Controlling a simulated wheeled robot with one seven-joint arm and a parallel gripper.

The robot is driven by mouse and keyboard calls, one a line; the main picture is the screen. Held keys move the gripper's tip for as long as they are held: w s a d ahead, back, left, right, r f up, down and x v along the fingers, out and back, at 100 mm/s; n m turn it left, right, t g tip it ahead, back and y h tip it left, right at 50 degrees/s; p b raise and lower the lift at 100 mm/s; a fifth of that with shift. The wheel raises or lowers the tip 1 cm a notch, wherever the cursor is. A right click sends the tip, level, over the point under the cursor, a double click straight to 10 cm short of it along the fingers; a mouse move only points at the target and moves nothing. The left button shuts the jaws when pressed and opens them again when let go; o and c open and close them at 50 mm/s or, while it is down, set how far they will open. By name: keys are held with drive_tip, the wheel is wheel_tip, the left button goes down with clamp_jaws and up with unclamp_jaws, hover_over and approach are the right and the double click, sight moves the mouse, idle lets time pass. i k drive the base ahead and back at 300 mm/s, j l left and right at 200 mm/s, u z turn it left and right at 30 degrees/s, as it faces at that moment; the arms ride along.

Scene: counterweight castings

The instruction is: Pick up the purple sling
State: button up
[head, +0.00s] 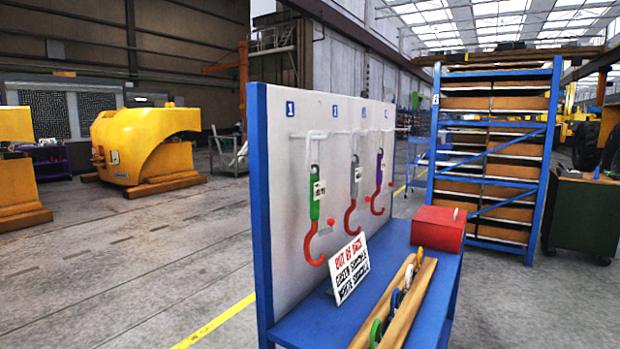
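The purple sling (379,172) hangs from a white peg at the right end of the upright grey board (280,140). It has a red hook at its lower end and a small pale tag. A grey-white sling (355,178) hangs to its left, and a green sling (315,200) hangs further left, nearest me. Both also have red hooks. My gripper is not in view.
A blue bench (310,325) juts out below the board, bearing a sign (350,268) headed "OUT OF DATE", a wooden rack (405,300) with small shackles, and a red box (438,228). Blue shelving (548,150) stands behind. Floor at left is open.

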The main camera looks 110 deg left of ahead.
sight(381, 161)
drive_tip(key=i+j+u, duration=0.15)
drive_tip(key=u, duration=2.15)
drive_tip(key=i+l+u, duration=0.15)
drive_tip(key=u, duration=0.25)
drive_tip(key=i+l+u, duration=0.1)
drive_tip(key=l+u, duration=0.3)
drive_tip(key=i+l+u, duration=0.1)
drive_tip(key=u, duration=0.35)
drive_tip(key=l+u, duration=0.65)
drive_tip(key=l, duration=0.5)
drive_tip(key=k+l+u, duration=0.1)
drive_tip(key=l+u, duration=0.2)
drive_tip(key=l, duration=0.85)
drive_tip(key=k+l, duration=0.1)
drive_tip(key=l, duration=0.25)
